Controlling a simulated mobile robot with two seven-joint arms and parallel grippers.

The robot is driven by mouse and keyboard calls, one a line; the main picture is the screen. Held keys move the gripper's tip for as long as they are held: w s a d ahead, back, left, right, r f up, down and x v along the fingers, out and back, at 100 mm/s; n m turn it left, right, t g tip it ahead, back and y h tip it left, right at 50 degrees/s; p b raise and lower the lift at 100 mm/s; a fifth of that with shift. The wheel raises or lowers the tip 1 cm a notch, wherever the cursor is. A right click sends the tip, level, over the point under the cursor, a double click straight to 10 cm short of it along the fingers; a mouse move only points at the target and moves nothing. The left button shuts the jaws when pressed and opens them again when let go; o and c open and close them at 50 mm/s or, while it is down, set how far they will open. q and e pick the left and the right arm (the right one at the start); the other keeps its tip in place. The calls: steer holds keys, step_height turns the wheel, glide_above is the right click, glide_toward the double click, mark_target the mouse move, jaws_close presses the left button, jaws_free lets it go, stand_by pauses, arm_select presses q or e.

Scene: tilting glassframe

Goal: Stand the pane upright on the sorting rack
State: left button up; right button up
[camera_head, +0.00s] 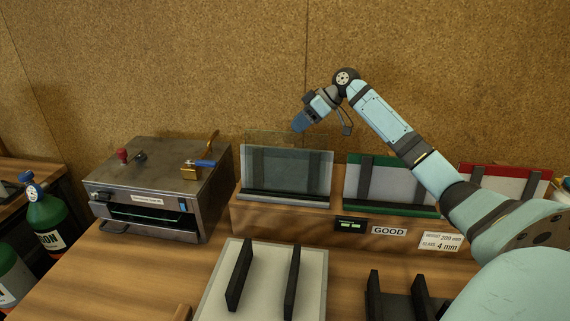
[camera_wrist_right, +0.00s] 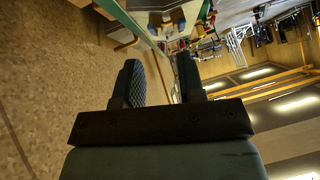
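A clear glass pane (camera_head: 272,138) stands roughly upright at the left bay of the sorting rack (camera_head: 262,217). Its faint top edge shows above the grey backing, and the wall shows through it. I cannot tell its exact tilt or how its lower edge sits. My right gripper (camera_head: 302,122) is just above the pane's top edge, towards its right half. In the right wrist view the fingers of this gripper (camera_wrist_right: 160,80) are apart, with nothing clearly held between them. My left gripper is out of view.
The rack's green bay (camera_head: 388,161), labelled GOOD, and red bay (camera_head: 508,170) are to the right. A metal machine (camera_head: 160,175) stands left of the rack. A pale plate with two black bars (camera_head: 262,300) lies in front. Gas cylinders (camera_head: 45,218) are at far left.

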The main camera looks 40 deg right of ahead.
mark_target(290, 133)
steer(key=p+x, duration=0.1)
steer(key=x, duration=0.3)
steer(key=shift+f, duration=0.25)
jaws_close()
steer(key=shift+r, duration=0.1)
stand_by(1.0)
